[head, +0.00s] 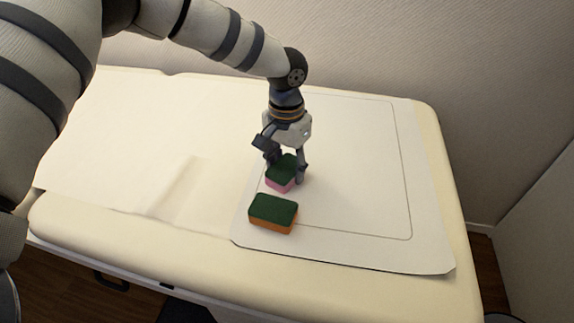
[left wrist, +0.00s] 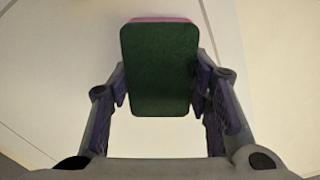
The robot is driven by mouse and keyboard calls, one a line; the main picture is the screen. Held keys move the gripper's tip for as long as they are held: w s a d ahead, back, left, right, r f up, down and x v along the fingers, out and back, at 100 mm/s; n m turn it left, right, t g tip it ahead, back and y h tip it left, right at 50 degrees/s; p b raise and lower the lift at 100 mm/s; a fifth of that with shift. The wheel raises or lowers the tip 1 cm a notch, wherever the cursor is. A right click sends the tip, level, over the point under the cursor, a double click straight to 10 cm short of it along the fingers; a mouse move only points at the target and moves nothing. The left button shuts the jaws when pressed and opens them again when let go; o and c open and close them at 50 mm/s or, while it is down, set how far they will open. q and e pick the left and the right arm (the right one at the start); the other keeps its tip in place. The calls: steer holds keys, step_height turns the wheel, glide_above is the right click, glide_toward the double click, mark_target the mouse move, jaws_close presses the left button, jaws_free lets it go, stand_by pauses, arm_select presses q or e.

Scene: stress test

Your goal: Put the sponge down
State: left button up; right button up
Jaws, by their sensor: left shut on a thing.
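A sponge with a dark green top and a pink body (head: 281,184) is between the fingers of my left gripper (head: 285,172) in the head view. In the left wrist view the same sponge (left wrist: 160,70) fills the space between the two fingers, green face toward the camera. My left gripper is shut on it, with a finger on each side. I cannot tell whether the sponge's underside touches the surface. A second sponge, green on top and orange below (head: 273,213), lies just in front of it. My right gripper is in neither view.
A white sheet with a thin outlined rectangle (head: 370,180) lies on a cream padded table (head: 350,290). Another pale sheet (head: 120,140) covers the left part. The outlined area right of the gripper is clear. Walls stand behind and at right.

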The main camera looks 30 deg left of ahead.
mark_target(287, 166)
arm_select(q)
steer(key=o, duration=1.1)
steer(key=shift+f, duration=0.1)
step_height(287, 166, up, 12)
steer(key=p, duration=0.1)
steer(key=shift+r, duration=0.2)
